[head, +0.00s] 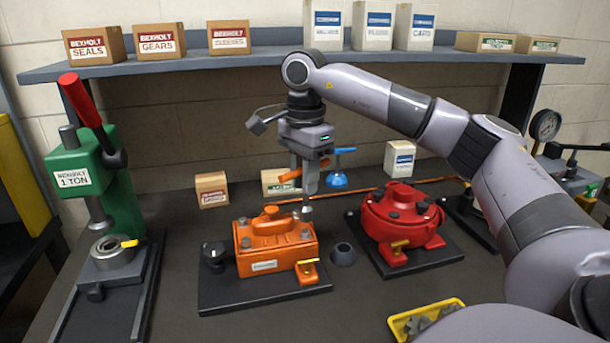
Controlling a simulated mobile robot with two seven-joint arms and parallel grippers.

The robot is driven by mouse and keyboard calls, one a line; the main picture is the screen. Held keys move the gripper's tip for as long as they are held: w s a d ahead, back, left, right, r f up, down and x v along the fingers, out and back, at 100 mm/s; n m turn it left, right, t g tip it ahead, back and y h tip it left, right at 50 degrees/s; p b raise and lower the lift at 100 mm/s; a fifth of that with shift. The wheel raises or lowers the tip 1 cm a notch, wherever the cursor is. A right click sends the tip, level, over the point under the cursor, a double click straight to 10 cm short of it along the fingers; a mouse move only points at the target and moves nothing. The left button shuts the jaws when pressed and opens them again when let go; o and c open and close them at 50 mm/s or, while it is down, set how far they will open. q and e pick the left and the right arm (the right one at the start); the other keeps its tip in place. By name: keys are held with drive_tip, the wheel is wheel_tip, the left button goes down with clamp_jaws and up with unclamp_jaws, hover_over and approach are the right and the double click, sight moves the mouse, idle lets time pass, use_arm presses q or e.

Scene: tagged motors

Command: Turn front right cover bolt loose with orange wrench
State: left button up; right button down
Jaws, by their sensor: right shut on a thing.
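My right gripper (311,188) is shut on the orange wrench (294,162), a T-handled tool held upright. Orange parts of its handle show beside the fingers, which hide much of it. Its silver lower end (308,209) points down at the right side of the orange housing (266,252). I cannot tell whether it touches a bolt. The front right cover bolt (305,235) shows as a dark head at the right of the orange cover. My left gripper is not in view.
A red round housing (402,220) stands on a plate to the right. A blue-handled tool (337,178) stands behind. A dark cone-shaped piece (343,254) sits between the housings. A green press (95,185) is at left and a yellow tray (398,325) at front right. The front middle is bare.

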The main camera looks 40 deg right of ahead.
sight(305, 206)
drive_tip(key=shift+f+m+b, duration=0.35)
drive_tip(key=shift+m+b, duration=0.35)
drive_tip(key=shift+m, duration=0.5)
drive_tip(key=shift+r+m, duration=0.2)
drive_tip(key=shift+m, duration=0.4)
drive_tip(key=shift+m+p, duration=0.35)
drive_tip(key=shift+m, duration=0.15)
drive_tip(key=m, duration=0.2)
drive_tip(key=m+p, duration=0.1)
drive_tip(key=m, duration=0.3)
drive_tip(key=shift+f+m, duration=0.3)
drive_tip(key=shift+f, duration=0.1)
drive_tip(key=shift+f+m+p, duration=0.2)
drive_tip(key=shift+m+p, duration=0.1)
drive_tip(key=shift+m, duration=0.8)
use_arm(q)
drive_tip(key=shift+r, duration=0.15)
use_arm(e)
drive_tip(key=m, duration=0.3)
drive_tip(key=shift+w+f+m, duration=0.1)
drive_tip(key=shift+f+m, duration=0.05)
drive_tip(key=shift+m, duration=0.25)
drive_tip(key=shift+f, duration=0.1)
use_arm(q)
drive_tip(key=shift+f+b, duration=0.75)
use_arm(e)
drive_tip(key=shift+f, duration=1.15)
